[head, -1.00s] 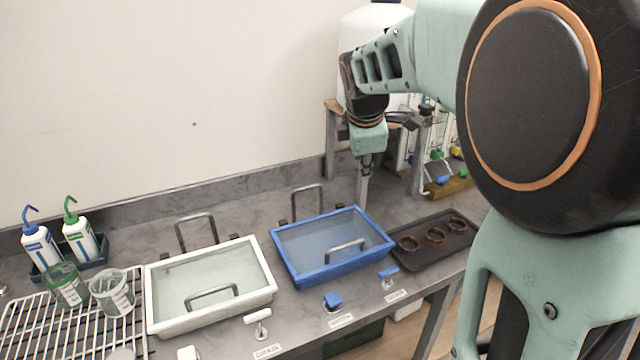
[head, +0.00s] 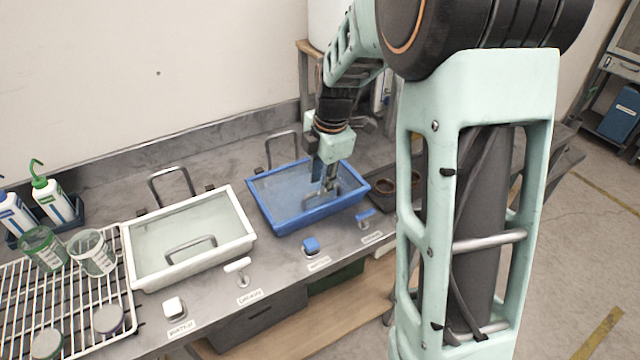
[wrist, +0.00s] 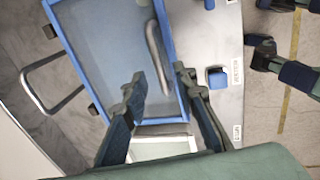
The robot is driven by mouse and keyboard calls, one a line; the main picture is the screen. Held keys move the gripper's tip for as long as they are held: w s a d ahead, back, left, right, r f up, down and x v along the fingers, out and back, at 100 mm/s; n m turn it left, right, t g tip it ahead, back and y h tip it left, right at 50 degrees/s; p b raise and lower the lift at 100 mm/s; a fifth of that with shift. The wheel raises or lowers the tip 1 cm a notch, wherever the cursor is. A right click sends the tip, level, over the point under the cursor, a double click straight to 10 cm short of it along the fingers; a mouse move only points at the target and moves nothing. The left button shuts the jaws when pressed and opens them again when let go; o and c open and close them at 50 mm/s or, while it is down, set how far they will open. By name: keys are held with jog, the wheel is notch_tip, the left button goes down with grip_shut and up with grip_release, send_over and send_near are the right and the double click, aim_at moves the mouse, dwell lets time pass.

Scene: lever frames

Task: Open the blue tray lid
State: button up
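The blue tray (head: 296,224) stands on the grey bench with its translucent blue lid (head: 277,196) down on it. The lid also shows in the wrist view (wrist: 100,45), with its metal bar handle (wrist: 153,48). My gripper (head: 326,190) is low over the right part of the lid, by the handle. In the wrist view my gripper's two fingers (wrist: 158,78) are spread apart, with the near end of the handle in the gap between them as seen from there. I cannot tell whether a finger touches the handle or lid.
A white tray (head: 136,270) stands left of the blue one. A blue lever (head: 311,245) and another blue lever (head: 365,214) sit along the front edge. A metal loop (head: 283,142) stands behind the blue tray. A wire rack (head: 90,330) is at the far left.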

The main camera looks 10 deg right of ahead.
jog(key=shift+w+f, duration=0.2)
jog(key=shift+f, duration=0.85)
grip_shut()
